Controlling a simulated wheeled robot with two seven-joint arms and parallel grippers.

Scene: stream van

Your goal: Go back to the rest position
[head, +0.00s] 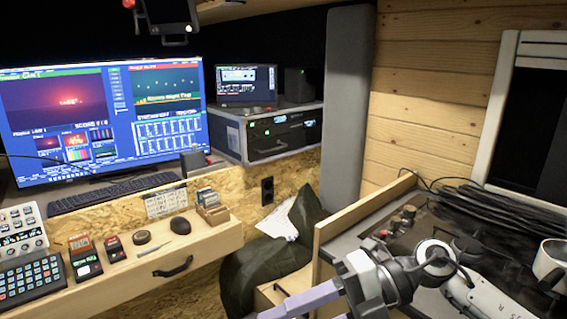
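My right gripper (300,301) is at the bottom edge, right of centre, with pale purple fingers pointing left. I see nothing held in the visible part. It appears in front of the dark green cloth-like bag (262,265) and the wooden side of the right counter; whether it touches either is unclear. My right arm comes in from the lower right, over the counter. My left gripper is not in view.
A wooden desk (215,240) on the left holds a keyboard (115,192), mouse (180,225), card box (212,208) and control panels (38,278). On the right counter (345,243) lie black cables (480,215) and a white mug (551,262). A grey post (348,90) stands behind.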

